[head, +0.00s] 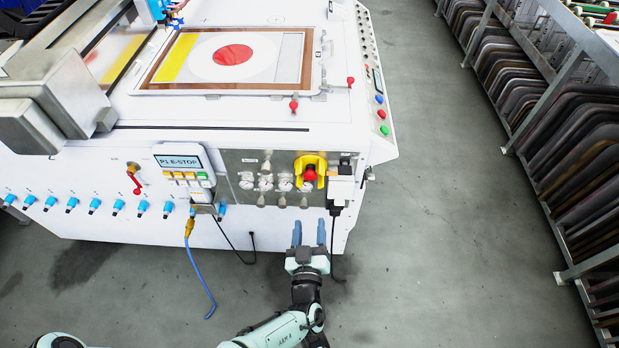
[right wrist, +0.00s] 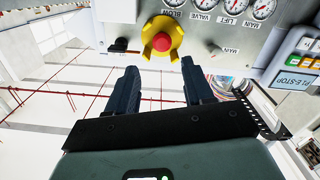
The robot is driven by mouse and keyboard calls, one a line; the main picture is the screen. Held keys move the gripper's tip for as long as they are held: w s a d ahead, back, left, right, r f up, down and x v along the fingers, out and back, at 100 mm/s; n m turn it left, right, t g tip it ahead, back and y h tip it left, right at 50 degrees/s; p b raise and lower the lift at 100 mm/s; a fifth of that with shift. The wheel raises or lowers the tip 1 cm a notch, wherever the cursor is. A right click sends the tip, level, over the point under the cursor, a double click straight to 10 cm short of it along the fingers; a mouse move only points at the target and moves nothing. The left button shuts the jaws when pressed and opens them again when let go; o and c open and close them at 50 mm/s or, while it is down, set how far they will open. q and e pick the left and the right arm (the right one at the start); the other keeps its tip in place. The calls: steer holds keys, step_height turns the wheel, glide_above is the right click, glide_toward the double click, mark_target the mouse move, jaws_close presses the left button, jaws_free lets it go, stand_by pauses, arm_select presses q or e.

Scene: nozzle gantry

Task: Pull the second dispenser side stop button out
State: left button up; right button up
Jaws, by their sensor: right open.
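The stop button (head: 310,174) is a red mushroom head in a yellow surround on the grey gauge panel at the machine's front side. It also shows in the right wrist view (right wrist: 160,43), above the fingertips. I cannot tell whether it is pressed in or out. My right gripper (head: 309,228) is open and empty, below the button in the head view, its two dark fingers pointing at the panel. In the right wrist view the fingers (right wrist: 158,70) stand apart, clear of the button. My left gripper is not in view.
A display reading "P1 E-STOP" (head: 179,161) sits left of the panel. Several gauges (head: 265,183) are beside the button. A white box with a black cable (head: 341,190) is close on its right. A blue hose (head: 196,268) hangs left. Floor (head: 430,230) at right is clear before the racks.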

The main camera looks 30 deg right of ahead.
mark_target(310, 178)
steer(key=b+x, duration=0.1)
steer(key=x, duration=0.3)
steer(key=b+x, duration=0.1)
steer(key=x, duration=0.4)
steer(key=r+b+x, duration=0.1)
steer(key=x, duration=0.3)
steer(key=shift+w+a+r, duration=0.1)
steer(key=shift+w, duration=0.2)
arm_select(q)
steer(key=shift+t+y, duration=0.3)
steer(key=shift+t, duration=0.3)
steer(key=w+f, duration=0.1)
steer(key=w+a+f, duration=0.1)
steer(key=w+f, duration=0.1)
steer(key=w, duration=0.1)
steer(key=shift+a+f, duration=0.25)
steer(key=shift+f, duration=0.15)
